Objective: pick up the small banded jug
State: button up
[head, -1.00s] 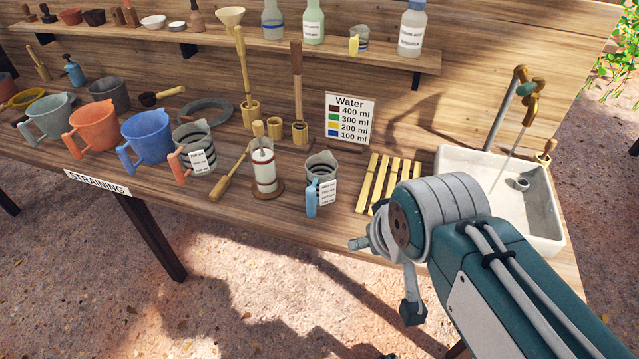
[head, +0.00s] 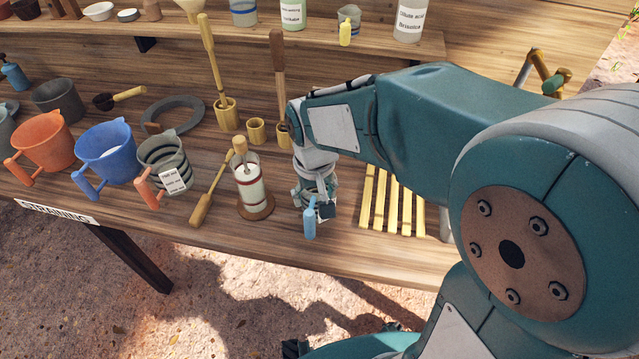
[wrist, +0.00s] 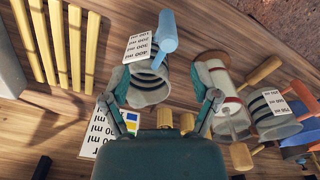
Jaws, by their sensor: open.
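A small banded jug with a blue handle (head: 310,223) and a white label stands on the bench. My gripper (head: 316,190) is directly above it and hides most of its body in the head view. In the wrist view the jug (wrist: 149,88) shows between my open fingers (wrist: 162,80), its mouth towards me. Its blue handle points away from my palm. I cannot tell whether the fingertips are level with the rim or above it. A larger banded jug with an orange handle (head: 165,152) stands to the left. A banded jug with a yellow handle (head: 348,20) is on the shelf.
Close left of the blue-handled jug is a white cylinder with red bands (head: 250,185). A slatted yellow rack (head: 393,200) lies close on the right. Bamboo cups (head: 257,131) stand behind. The bench front edge is near.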

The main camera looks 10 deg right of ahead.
aim_at(309, 224)
jog(key=shift+w+a+f, duration=0.2)
jog(key=shift+w+f, duration=0.25)
jog(key=shift+w+a+f, duration=0.15)
jog(key=shift+w+f, duration=0.25)
jog(key=shift+w, duration=0.05)
jog(key=f, duration=0.4)
jog(key=shift+s+d+f, duration=0.1)
jog(key=shift+d+f, duration=0.1)
jog(key=shift+f, duration=0.2)
jog(key=f, duration=0.2)
jog(key=a+f, duration=0.1)
jog(key=f, duration=0.1)
jog(key=shift+s+f, duration=0.15)
jog(key=shift+f, duration=0.8)
grip_shut()
